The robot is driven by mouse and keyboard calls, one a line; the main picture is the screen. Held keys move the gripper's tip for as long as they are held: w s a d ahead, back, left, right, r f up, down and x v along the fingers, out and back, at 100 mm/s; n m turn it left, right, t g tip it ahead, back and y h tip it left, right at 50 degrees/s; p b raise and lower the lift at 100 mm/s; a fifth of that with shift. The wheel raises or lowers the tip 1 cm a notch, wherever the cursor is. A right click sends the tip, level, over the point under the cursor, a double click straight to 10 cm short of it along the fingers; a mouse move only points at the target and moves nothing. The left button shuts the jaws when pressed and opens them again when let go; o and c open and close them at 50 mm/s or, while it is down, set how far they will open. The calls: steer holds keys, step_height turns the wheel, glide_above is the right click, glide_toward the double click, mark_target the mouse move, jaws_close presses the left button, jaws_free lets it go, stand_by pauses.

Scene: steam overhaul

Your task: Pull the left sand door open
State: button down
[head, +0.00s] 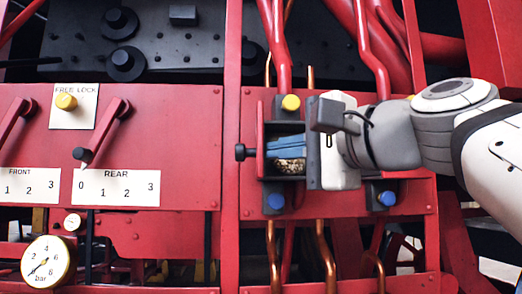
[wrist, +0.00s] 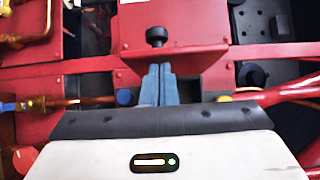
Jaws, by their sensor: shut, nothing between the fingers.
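The left sand door (head: 260,150) is a red panel seen nearly edge-on in the head view, standing out from the red housing. Its black knob (head: 242,152) points left; the knob also shows in the wrist view (wrist: 157,36), just beyond the fingertips. Right of the door is an open dark compartment with grainy sand (head: 290,166) in it. My gripper (head: 274,149) has its blue fingers together and empty, reaching in from the right, in front of the compartment, on the door's inner side. The wrist view shows the fingers (wrist: 160,69) close to the door's edge; contact cannot be told.
Yellow (head: 291,102) and blue (head: 275,201) knobs sit above and below the compartment; another blue knob (head: 388,198) is at right. My arm hides the housing's right part. Levers (head: 104,132) and a gauge (head: 47,262) are at left. Copper pipes (head: 272,255) run below.

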steer(key=shift+d, duration=0.1)
stand_by(0.3)
step_height(320, 180, up, 10)
steer(key=p, duration=0.2)
steer(key=shift+s, duration=0.1)
